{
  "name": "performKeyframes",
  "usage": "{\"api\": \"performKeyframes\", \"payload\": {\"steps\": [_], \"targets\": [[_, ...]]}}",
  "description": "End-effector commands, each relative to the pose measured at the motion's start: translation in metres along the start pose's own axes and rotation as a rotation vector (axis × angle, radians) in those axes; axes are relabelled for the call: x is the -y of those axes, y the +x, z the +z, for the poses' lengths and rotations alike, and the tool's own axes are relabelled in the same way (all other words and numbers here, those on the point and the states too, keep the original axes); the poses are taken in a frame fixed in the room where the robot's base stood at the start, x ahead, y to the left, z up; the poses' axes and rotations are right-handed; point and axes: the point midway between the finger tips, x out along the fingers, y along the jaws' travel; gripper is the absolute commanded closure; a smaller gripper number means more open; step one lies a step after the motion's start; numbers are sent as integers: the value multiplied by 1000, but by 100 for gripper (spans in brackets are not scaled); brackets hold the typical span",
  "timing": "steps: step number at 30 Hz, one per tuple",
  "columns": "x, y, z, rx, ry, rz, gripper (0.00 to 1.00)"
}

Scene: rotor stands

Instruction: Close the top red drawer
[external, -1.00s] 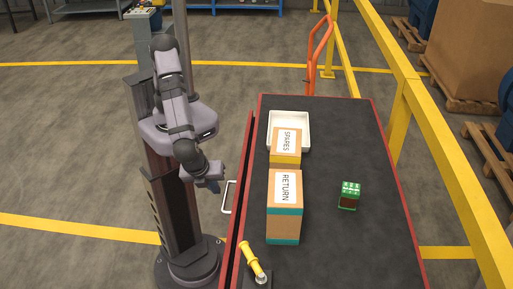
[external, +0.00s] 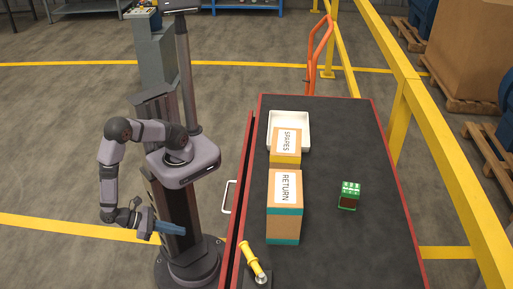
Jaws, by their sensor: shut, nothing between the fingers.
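The top red drawer (external: 239,180) shows as a thin red edge along the left side of the cart, with a narrow dark gap between it and the cart's top. Its white handle (external: 227,198) sticks out to the left. How far the drawer stands out is hard to tell from above. My gripper (external: 184,231) is shut and empty, in front of my own column. It lies left of the handle and lower in the picture, clear of it, with its blue-grey fingers pointing right.
The dark cart top (external: 350,140) holds a RETURN box (external: 284,224), a SPARES box (external: 286,142), a white tray (external: 303,118), a green block (external: 349,196) and a yellow-handled clamp (external: 251,258). A yellow railing (external: 410,95) runs along the right.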

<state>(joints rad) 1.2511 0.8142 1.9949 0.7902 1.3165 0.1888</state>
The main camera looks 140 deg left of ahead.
Motion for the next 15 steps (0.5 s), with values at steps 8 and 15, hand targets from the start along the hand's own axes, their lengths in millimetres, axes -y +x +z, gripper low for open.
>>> {"api": "performKeyframes", "payload": {"steps": [8, 15], "targets": [[49, -11, 74, 317, 100, -200, 100], [60, -27, 106, 465, 119, -239, 100]]}}
